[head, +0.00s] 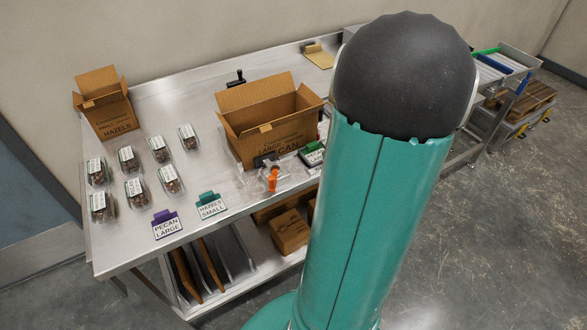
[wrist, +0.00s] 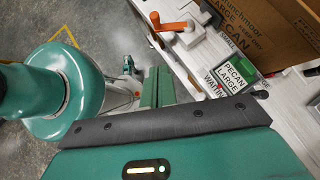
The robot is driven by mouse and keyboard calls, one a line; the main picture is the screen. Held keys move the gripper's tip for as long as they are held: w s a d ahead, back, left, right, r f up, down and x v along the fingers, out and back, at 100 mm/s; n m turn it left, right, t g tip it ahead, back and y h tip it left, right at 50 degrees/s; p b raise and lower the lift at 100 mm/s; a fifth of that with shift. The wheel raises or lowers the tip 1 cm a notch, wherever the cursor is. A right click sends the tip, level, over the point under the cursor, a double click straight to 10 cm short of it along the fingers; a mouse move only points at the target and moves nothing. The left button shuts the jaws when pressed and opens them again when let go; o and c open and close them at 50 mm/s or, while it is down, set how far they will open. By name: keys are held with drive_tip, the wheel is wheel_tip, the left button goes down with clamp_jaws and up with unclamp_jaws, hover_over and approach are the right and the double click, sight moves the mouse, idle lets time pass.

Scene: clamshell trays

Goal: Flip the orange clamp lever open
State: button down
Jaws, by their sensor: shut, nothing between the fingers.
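The orange clamp lever (head: 272,180) is at the front edge of the steel table, on a small grey clamp body. In the head view it points down toward the front edge. In the wrist view the orange lever (wrist: 172,25) is near the top, lying across the picture from its grey clamp body (wrist: 190,38) to the left. My gripper (wrist: 157,72) shows in the wrist view as two green fingers closed together. They are empty and apart from the lever, below it in that picture. My arm hides the gripper in the head view.
An open pecan carton (head: 270,140) stands just behind the clamp. A green-topped "Pecan Large" sign (wrist: 236,75) is beside the lever. A purple "Pecan Large" sign (head: 166,224), a "Hazels Small" sign (head: 210,205) and several clamshells (head: 171,180) are left. Floor in front is clear.

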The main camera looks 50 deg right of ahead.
approach(274, 174)
drive_tip(key=s+a+f, duration=0.2)
drive_tip(key=s+a, duration=0.1)
drive_tip(key=s, duration=0.1)
drive_tip(key=w+a, duration=0.3)
